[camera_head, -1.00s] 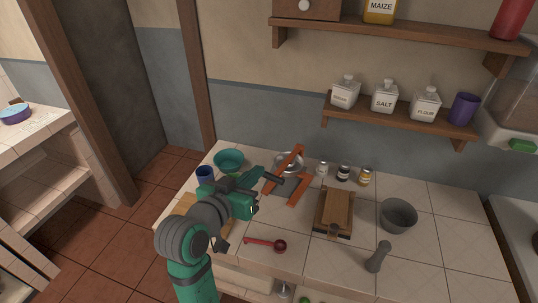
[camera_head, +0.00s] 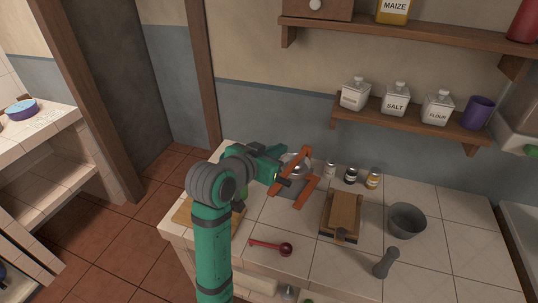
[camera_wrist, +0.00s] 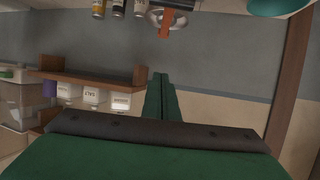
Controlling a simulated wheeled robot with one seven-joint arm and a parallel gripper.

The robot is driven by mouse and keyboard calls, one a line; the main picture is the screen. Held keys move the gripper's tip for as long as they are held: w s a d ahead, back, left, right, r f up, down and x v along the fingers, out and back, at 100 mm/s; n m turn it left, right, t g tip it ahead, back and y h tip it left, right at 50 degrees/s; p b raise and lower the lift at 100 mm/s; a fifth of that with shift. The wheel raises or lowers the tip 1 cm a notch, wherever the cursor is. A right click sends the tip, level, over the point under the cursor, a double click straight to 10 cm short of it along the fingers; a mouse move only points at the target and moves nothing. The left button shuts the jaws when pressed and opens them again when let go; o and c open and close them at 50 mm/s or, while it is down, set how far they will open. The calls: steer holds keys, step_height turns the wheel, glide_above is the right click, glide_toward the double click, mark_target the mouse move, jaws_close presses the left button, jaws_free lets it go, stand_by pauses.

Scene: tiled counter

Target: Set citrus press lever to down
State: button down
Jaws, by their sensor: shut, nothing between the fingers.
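The citrus press (camera_head: 307,189) stands on the tiled counter toward the wall, with orange-red arms and a silvery bowl. One orange bar, seemingly the lever, slants up above the base; its exact angle is hard to judge. My gripper (camera_head: 282,150) is just left of the press and partly overlaps it in the head view. The upside-down wrist view shows my gripper's green fingers (camera_wrist: 160,82) together and empty, pointing toward the wall. The press (camera_wrist: 167,20) appears at that view's top edge, apart from the fingers in the picture and partly cut off. Contact cannot be told.
Small jars (camera_head: 351,176) stand right of the press. A wooden board device (camera_head: 342,212), a grey bowl (camera_head: 406,220), a pestle (camera_head: 386,263) and a red scoop (camera_head: 284,249) lie on the counter. A wall shelf (camera_head: 400,120) holds canisters.

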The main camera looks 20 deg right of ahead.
steer(key=shift+w+d+f, duration=0.1)
steer(key=shift+d+f, duration=0.05)
steer(key=shift+f, duration=0.95)
steer(key=shift+w+d+f, duration=0.1)
steer(key=shift+f, duration=0.95)
